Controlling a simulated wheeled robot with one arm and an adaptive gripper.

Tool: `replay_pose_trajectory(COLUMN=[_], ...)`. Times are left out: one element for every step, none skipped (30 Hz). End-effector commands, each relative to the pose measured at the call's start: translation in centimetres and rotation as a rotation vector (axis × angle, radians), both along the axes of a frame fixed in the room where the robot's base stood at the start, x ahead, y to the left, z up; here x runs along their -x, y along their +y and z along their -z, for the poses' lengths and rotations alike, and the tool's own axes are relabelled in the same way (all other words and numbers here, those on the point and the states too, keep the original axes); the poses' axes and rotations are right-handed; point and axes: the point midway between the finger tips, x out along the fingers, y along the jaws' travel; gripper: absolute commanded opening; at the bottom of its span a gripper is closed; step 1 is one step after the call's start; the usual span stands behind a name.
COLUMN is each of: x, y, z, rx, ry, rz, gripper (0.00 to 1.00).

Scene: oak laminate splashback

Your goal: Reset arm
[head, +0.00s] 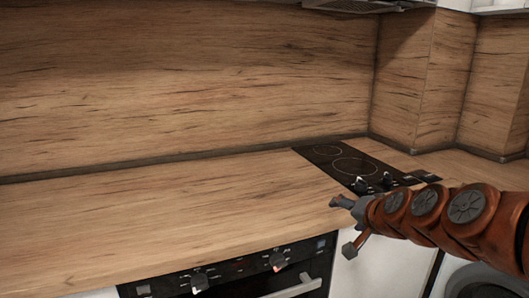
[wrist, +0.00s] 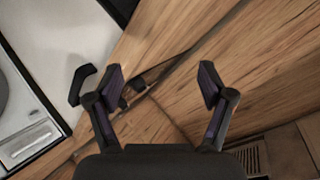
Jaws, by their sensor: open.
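My arm reaches in from the right in the head view, orange-brown with dark round joint caps. My gripper (head: 344,225) is at its left end, in front of the counter's front edge and the hob in the picture. In the wrist view my gripper (wrist: 162,84) has its two dark fingers spread wide apart. Nothing is between the fingers; wood-grained surface shows behind them. My gripper holds nothing.
The wooden counter (head: 190,210) is bare left of the black hob (head: 330,155). An oven (head: 240,272) with knobs and a handle is below the counter. A white appliance (head: 475,284) is at bottom right. The wooden splashback (head: 190,80) stands behind.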

Motion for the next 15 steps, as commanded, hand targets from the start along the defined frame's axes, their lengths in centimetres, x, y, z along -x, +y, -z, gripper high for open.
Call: replay_pose_trajectory(x=[2.1, 3.4, 5.2, 6.7, 8.2, 10.3, 11.9, 13.6, 15.8, 17.6, 19.3, 21.5, 23.3, 24.9, 27.2], y=[2.0, 3.0, 4.2, 4.9, 5.5, 6.2, 6.6, 6.9, 7.1, 7.1, 7.0, 6.9, 6.6, 6.3, 5.9], z=[-1.3, -1.2, -0.9, -0.8, -0.7, -0.6, -0.4, -0.2, -0.2, -0.2, -0.2, -0.4, -0.5, -0.7, -0.9], rx=[0.039, 0.063, 0.094, 0.12, 0.144, 0.177, 0.2, 0.224, 0.254, 0.278, 0.303, 0.33, 0.35, 0.372, 0.393], ry=[0.058, 0.096, 0.151, 0.19, 0.23, 0.286, 0.328, 0.376, 0.435, 0.479, 0.523, 0.584, 0.633, 0.677, 0.737], rz=[-0.07, -0.108, -0.162, -0.199, -0.234, -0.281, -0.312, -0.344, -0.382, -0.41, -0.435, -0.465, -0.487, -0.505, -0.529], gripper=[0.81, 0.81, 0.81, 0.81, 0.81, 0.81, 0.81, 0.81, 0.81, 0.81, 0.81, 0.81, 0.81, 0.81, 0.81])
